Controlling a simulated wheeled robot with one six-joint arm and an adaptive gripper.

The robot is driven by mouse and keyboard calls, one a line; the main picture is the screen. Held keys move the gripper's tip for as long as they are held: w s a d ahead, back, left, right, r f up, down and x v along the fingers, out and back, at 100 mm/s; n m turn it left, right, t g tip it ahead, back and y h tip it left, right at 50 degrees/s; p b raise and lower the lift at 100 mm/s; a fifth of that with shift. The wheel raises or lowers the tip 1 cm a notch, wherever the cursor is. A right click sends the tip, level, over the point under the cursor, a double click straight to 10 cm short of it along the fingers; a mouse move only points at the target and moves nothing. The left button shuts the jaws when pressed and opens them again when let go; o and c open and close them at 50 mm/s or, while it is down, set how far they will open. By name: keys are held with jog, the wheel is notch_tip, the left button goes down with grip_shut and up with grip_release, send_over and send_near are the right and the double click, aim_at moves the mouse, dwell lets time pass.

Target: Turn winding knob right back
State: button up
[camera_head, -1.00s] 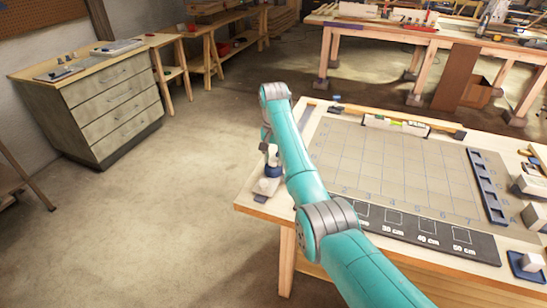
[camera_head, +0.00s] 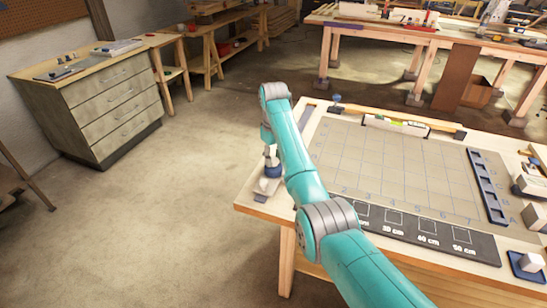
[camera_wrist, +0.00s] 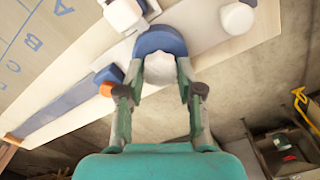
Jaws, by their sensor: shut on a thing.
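The winding knob shows in the wrist view as a blue round piece (camera_wrist: 160,40) with a pale rounded middle (camera_wrist: 160,68). My gripper (camera_wrist: 159,76) is shut on it, one finger on each side. In the head view the blue knob (camera_head: 273,169) is small, at the left edge of the workbench, below the end of my arm. My gripper there (camera_head: 270,151) is seen from the side and partly hidden by my teal arm. The pale fixture (camera_head: 266,185) under the knob stays on the bench. Any marking on the knob is too small to read.
In the wrist view a white block (camera_wrist: 122,14), a white round piece (camera_wrist: 238,18) and an orange piece (camera_wrist: 106,88) lie close by. The gridded board (camera_head: 395,165) fills the bench to the right. The floor left of the bench is clear.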

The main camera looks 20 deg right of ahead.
aim_at(274, 159)
jog(key=n, duration=1.2)
jog(key=shift+n, duration=0.3)
dwell(0.4)
jog(key=o, duration=1.2)
jog(key=shift+r, duration=3.7)
